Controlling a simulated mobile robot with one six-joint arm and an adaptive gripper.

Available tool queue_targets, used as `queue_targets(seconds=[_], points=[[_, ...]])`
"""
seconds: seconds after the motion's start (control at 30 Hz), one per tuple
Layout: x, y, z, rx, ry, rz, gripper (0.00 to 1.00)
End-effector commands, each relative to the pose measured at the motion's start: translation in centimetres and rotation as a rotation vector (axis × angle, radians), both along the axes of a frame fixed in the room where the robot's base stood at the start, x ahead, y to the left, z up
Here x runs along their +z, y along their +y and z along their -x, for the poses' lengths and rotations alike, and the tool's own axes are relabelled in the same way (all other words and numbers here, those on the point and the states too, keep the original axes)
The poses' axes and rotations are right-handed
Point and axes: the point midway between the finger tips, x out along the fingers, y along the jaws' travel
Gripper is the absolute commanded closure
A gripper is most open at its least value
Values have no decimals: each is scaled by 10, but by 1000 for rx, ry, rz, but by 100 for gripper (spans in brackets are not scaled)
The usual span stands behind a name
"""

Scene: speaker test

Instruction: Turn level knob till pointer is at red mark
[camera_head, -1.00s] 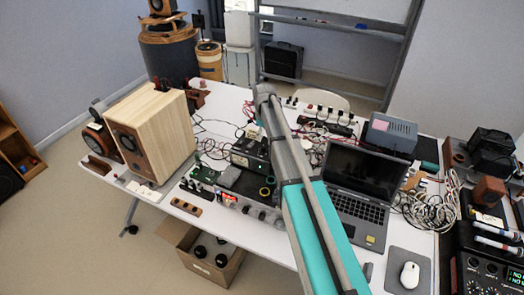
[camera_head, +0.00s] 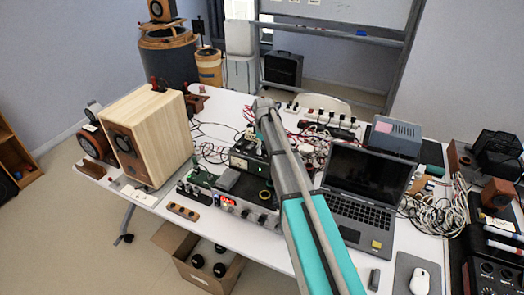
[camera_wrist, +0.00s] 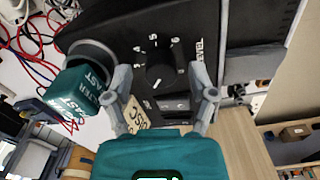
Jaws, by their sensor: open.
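In the wrist view, a black panel with a round knob (camera_wrist: 161,70) is ahead of my gripper. White marks and numerals ring the knob, and the word LEVEL (camera_wrist: 200,58) is printed to its right. A short white pointer line (camera_wrist: 156,84) shows at the knob's lower edge. I cannot make out a red mark. In the head view my arm crosses the table, and the gripper cannot be made out.
Cables lie around the panel in the wrist view (camera_wrist: 38,40).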

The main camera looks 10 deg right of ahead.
Motion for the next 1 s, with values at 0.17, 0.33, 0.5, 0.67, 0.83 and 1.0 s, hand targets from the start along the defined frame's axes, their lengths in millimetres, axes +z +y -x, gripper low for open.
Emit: queue_targets(seconds=[0.17, 0.33, 0.5, 0.67, 0.83, 1.0], points=[[-1, 0, 0, 0, 0, 0, 27], [-1, 0, 0, 0, 0, 0, 27], [-1, 0, 0, 0, 0, 0, 55], [-1, 0, 0, 0, 0, 0, 85], [-1, 9, 0, 0, 0, 0, 100], [-1, 2, 0, -8, 0, -1, 100]])
